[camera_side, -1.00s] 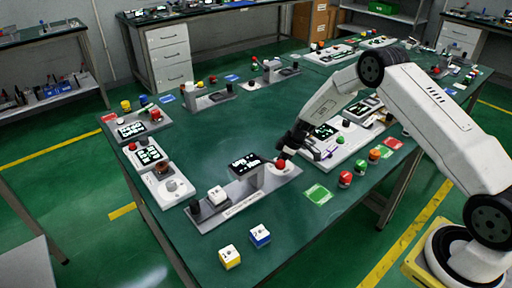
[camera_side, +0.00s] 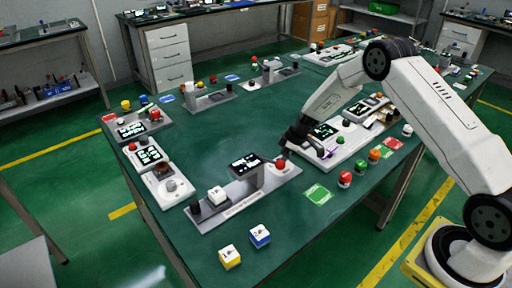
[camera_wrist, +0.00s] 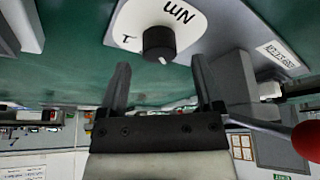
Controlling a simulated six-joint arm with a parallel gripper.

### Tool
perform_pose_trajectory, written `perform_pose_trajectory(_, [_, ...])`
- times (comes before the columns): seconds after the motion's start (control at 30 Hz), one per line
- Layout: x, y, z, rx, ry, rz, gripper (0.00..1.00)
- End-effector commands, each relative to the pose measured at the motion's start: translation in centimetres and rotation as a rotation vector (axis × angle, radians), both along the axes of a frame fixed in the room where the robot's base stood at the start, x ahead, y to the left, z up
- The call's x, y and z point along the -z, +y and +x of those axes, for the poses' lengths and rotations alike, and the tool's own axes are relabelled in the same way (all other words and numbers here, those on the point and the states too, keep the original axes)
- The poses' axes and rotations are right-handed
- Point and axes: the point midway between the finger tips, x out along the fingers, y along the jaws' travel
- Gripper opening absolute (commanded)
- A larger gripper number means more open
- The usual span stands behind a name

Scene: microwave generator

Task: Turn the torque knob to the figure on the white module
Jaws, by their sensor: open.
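A black knob (camera_wrist: 160,43) with a pale pointer mark stands on a white plate (camera_wrist: 190,18) marked "Nm" and "T" in the wrist view. My gripper (camera_wrist: 160,72) is open and empty, its two dark fingers apart below the knob in the picture, not closed on it. In the side view my gripper (camera_side: 288,142) hangs above the grey fixture (camera_side: 240,205), near the red button (camera_side: 280,165). A small white module (camera_side: 217,195) sits on the fixture; its figure is too small to read surely.
A white panel (camera_side: 345,150) and coloured buttons are to the right. The middle of the green table is clear.

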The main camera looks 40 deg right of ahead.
Motion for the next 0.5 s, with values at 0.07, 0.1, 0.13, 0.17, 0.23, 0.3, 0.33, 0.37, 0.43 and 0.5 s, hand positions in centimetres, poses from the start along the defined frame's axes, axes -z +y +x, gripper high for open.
perform_pose_trajectory(0.07, [-0.9,-0.3,-0.3,0.000,-0.001,0.000,0.84])
perform_pose_trajectory(0.1, [-1.3,-0.4,-0.4,0.000,-0.001,0.000,0.84])
perform_pose_trajectory(0.13, [-1.6,-0.5,-0.5,0.000,-0.001,-0.001,0.84])
perform_pose_trajectory(0.17, [-2.0,-0.6,-0.6,0.000,-0.001,-0.001,0.84])
perform_pose_trajectory(0.23, [-2.7,-0.8,-0.8,0.001,-0.001,0.000,0.84])
perform_pose_trajectory(0.3, [-3.4,-0.9,-1.1,0.002,-0.002,-0.001,0.84])
perform_pose_trajectory(0.33, [-3.7,-1.0,-1.1,0.002,-0.002,-0.001,0.84])
perform_pose_trajectory(0.37, [-3.9,-1.1,-1.2,0.002,-0.002,-0.001,0.84])
perform_pose_trajectory(0.43, [-4.4,-1.2,-1.4,0.001,-0.001,0.000,0.84])
perform_pose_trajectory(0.5, [-4.8,-1.3,-1.6,0.001,0.000,0.000,0.84])
